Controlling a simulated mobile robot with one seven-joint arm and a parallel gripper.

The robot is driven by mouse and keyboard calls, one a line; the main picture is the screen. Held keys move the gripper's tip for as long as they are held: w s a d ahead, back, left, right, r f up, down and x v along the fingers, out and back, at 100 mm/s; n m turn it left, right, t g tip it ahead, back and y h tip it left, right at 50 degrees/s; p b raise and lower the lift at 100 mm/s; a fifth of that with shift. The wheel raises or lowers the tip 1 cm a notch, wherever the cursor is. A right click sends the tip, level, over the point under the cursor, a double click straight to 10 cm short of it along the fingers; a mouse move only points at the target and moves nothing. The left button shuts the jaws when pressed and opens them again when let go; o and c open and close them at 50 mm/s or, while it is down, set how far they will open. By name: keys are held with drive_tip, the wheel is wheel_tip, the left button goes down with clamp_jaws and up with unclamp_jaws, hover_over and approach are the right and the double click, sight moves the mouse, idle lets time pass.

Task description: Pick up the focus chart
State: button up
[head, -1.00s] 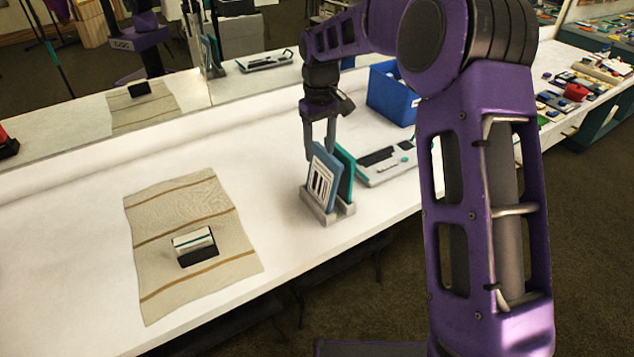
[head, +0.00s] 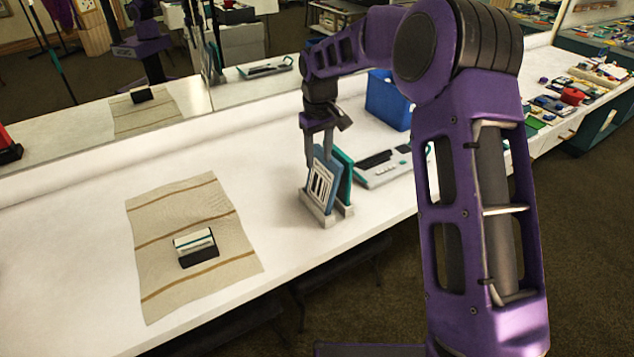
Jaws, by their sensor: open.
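The focus chart (head: 321,184) appears to be the blue board with a white face and black bars. It stands tilted in a grey slotted holder (head: 318,216) near the table's front edge. A teal board (head: 345,178) stands behind it, to its right, in the same holder. My gripper (head: 319,156) points down at the top edge of the focus chart with its fingers open. One finger shows on the left of the top edge. The other is partly hidden, and I cannot tell whether either finger touches the chart.
A blue bin (head: 388,101) and a white-and-teal keyboard-like device (head: 385,166) lie right of the holder. A striped cloth (head: 160,225) with a small black-and-white block (head: 196,246) lies to the left. A mirror runs along the back. White table between cloth and holder is clear.

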sight(323, 180)
drive_tip(key=shift+g, duration=0.4)
drive_tip(key=f, duration=0.5)
drive_tip(key=shift+w, duration=0.3)
drive_tip(key=shift+d, duration=0.1)
drive_tip(key=shift+d+r, duration=0.1)
drive_tip(key=shift+r, duration=0.05)
clamp_jaws()
drive_tip(key=shift+s+a, duration=0.15)
drive_tip(key=shift+a, duration=0.15)
